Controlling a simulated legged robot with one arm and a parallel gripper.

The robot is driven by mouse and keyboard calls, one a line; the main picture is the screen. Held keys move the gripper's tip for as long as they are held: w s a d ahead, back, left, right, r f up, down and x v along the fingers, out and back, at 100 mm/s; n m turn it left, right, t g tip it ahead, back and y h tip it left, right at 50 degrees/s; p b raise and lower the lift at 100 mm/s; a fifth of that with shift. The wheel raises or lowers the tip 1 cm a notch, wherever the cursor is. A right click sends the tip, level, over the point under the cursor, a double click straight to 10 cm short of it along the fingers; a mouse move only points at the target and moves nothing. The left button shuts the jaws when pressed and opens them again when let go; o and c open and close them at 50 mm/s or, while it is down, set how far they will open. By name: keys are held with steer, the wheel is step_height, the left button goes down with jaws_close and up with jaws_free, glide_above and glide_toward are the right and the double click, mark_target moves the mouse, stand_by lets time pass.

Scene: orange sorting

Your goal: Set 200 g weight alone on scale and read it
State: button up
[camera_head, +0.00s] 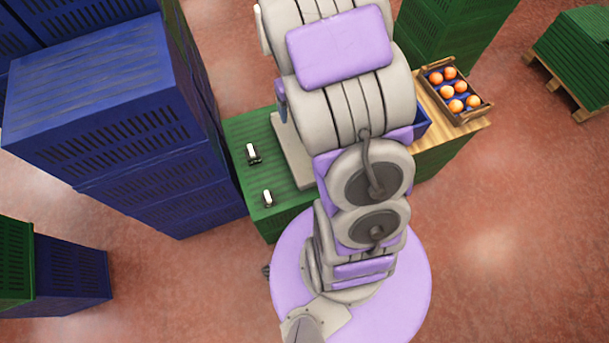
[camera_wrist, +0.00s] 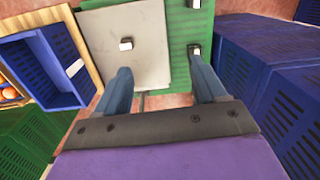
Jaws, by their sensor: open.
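The scale's grey plate (camera_wrist: 150,73) lies on a green crate top (camera_head: 238,135); my arm covers part of the plate (camera_head: 291,160) in the head view. In the wrist view one small white-and-black weight (camera_wrist: 126,44) stands on the plate. Two similar weights, one (camera_wrist: 195,50) nearer and one (camera_wrist: 195,3) at the top edge, stand on the green surface beside it. No mass marking or scale reading is legible. My gripper (camera_wrist: 160,65) is open and empty, its blue fingers spread over the plate's edge. The head view hides it behind my arm.
A blue crate (camera_wrist: 35,65) stands beside the scale, by a wooden surface (camera_head: 435,112) with a crate of oranges (camera_head: 484,108). Tall blue crate stacks (camera_head: 95,80) flank the green crates. Open floor (camera_head: 500,240) lies at lower right.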

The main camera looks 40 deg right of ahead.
steer(key=s+a+r, duration=0.9)
steer(key=r, duration=0.2)
steer(key=s+a+r+n, duration=0.1)
steer(key=s+a+r, duration=0.1)
steer(key=s, duration=0.5)
steer(key=s+a+r+n+g, duration=0.1)
steer(key=s+a+r, duration=0.1)
steer(key=s, duration=0.5)
steer(key=shift+s+a+r+h, duration=0.3)
steer(key=shift+s+a+r, duration=0.1)
steer(key=shift+r, duration=0.3)
steer(key=shift+d, duration=0.1)
stand_by(0.5)
